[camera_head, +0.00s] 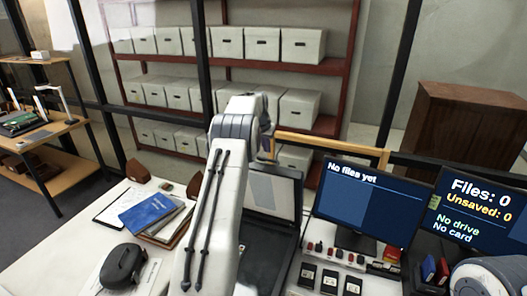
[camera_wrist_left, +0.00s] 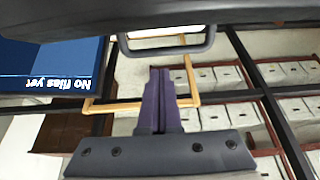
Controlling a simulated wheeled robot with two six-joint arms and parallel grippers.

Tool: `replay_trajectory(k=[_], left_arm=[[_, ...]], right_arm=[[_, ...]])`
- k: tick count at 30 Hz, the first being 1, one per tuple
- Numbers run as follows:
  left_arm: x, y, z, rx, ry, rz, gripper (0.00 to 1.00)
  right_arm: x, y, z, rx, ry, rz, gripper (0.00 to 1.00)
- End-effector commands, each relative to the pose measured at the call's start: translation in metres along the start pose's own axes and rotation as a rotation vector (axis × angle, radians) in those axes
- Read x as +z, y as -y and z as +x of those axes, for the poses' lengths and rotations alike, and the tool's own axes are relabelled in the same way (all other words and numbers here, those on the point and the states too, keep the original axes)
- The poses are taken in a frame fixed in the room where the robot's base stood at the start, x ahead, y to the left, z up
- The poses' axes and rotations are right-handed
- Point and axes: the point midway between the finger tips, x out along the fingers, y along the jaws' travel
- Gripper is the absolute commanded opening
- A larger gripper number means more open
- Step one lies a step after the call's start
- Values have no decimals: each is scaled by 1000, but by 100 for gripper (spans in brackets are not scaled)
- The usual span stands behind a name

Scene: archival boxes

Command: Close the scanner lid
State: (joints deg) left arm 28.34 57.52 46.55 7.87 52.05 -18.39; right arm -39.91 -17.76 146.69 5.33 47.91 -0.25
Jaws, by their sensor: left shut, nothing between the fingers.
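The scanner (camera_head: 262,255) stands on the white desk, partly hidden behind my left arm. Its lid (camera_head: 272,192) is raised, standing open with its pale inner side toward me. In the left wrist view, which is upside down, a dark edge with a loop handle (camera_wrist_left: 207,42), apparently the lid's, fills the top. My left gripper (camera_wrist_left: 160,72) is shut and empty, its purple fingers pointing toward that handle. I cannot tell whether they touch it. In the head view my left arm hides most of that gripper. My right gripper is out of view.
A monitor (camera_head: 365,200) and a second screen (camera_head: 480,220) stand right of the scanner. A blue folder (camera_head: 150,213) and a black mouse-like device (camera_head: 122,266) lie to the left. A wooden rail (camera_head: 330,146) runs behind, with shelved boxes (camera_head: 262,44) beyond.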

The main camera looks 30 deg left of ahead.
Motion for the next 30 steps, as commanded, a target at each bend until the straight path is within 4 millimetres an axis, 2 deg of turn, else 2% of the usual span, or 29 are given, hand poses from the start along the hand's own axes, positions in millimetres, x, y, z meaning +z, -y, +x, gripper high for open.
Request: replay_trajectory(k=[1,13,30], left_arm=[[1,0,2,1,3,0,0],[34,0,10,0,1,-2,0],[39,-1,13,0,-5,0,0]], right_arm=[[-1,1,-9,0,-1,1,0],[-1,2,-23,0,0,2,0],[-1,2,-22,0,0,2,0]])
